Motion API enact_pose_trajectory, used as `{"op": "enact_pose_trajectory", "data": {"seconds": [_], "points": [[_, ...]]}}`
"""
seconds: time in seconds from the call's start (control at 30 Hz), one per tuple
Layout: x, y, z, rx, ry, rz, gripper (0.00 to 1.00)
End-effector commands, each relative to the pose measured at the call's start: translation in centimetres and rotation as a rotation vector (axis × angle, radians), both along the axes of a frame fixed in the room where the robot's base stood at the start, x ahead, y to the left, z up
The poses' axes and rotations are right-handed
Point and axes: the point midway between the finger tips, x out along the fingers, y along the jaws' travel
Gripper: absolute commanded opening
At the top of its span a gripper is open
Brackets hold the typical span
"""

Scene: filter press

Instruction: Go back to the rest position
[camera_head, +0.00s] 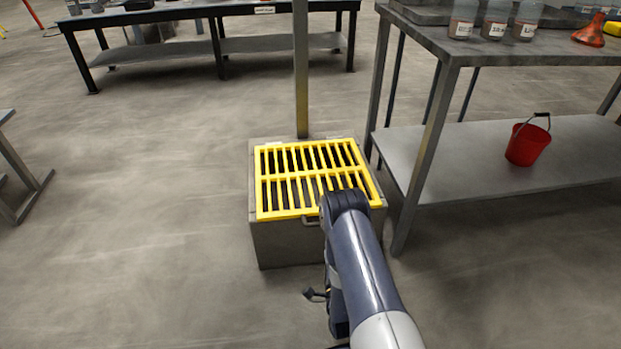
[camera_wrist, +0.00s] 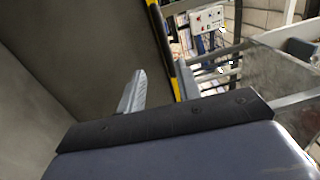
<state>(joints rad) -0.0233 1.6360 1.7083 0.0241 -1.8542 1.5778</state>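My gripper (camera_wrist: 160,87) shows in the wrist view as two grey fingers that stand apart, with nothing visible between them. Behind them is a dark surface with a yellow edge. In the head view my arm reaches forward from the bottom right to the front of a grey box (camera_head: 285,243) topped by a yellow grate (camera_head: 263,190). The arm covers the box's front right corner. The fingers cannot be made out clearly there.
A metal table (camera_head: 430,35) with bottles stands close on the right; its lower shelf (camera_head: 440,170) holds a red bucket (camera_head: 527,142). A post (camera_head: 301,70) rises behind the box. A dark table (camera_head: 180,14) stands at the back. The floor left of the box is clear.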

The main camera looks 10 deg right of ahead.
Motion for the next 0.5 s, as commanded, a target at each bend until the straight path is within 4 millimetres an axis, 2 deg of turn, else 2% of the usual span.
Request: {"op": "enact_pose_trajectory", "data": {"seconds": [0.17, 0.27, 0.5], "points": [[0.2, 0.0, 0.0, 0.000, -0.001, 0.000, 0.33], [1.0, 0.0, 0.1, 0.000, -0.004, 0.000, 0.33], [5.2, 0.0, 0.4, 0.000, -0.009, 0.000, 0.33]]}}
